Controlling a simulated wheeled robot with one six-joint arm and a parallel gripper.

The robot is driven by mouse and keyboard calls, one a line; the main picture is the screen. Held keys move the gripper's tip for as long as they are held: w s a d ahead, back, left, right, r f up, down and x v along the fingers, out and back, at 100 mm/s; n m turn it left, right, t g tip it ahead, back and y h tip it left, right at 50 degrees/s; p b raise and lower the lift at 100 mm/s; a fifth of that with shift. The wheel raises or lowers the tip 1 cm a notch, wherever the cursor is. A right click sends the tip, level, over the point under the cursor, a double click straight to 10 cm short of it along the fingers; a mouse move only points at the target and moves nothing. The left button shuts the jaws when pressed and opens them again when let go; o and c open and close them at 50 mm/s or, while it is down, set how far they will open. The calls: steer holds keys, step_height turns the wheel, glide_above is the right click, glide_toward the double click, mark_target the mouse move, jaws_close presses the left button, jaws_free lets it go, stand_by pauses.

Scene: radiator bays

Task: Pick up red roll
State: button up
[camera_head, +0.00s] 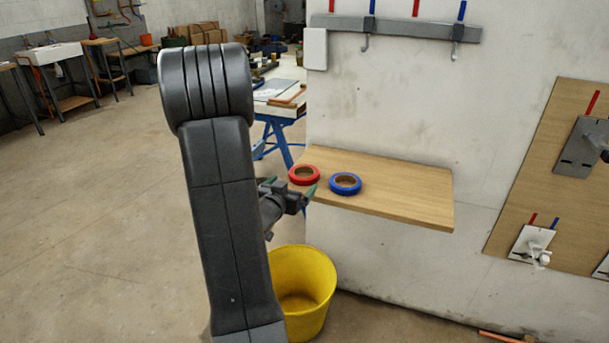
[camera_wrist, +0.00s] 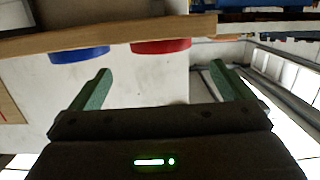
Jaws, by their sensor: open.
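The red roll (camera_head: 304,182) is a ring with a brown core, lying flat at the left end of a wooden wall shelf (camera_head: 400,185). In the wrist view, which looks upside down, the red roll (camera_wrist: 160,46) shows just beyond the fingertips, roughly between them. My gripper (camera_head: 290,188) is open and empty just in front of the shelf's left edge, close to the red roll but apart from it. In the wrist view my gripper (camera_wrist: 160,72) has its two green fingers spread wide.
A blue roll (camera_head: 344,191) lies on the shelf right beside the red one. A yellow bucket (camera_head: 318,318) stands on the floor below the shelf. A hook rail (camera_head: 400,27) is on the wall above. The right part of the shelf is bare.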

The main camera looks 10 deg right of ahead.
glide_toward(308, 168)
steer(key=x, duration=0.5)
steer(key=shift+w+f, duration=0.1)
steer(key=shift+f, duration=0.05)
steer(key=c, duration=0.9)
step_height(308, 168, up, 10)
steer(key=shift+r+p, duration=0.1)
steer(key=shift+p, duration=1.1)
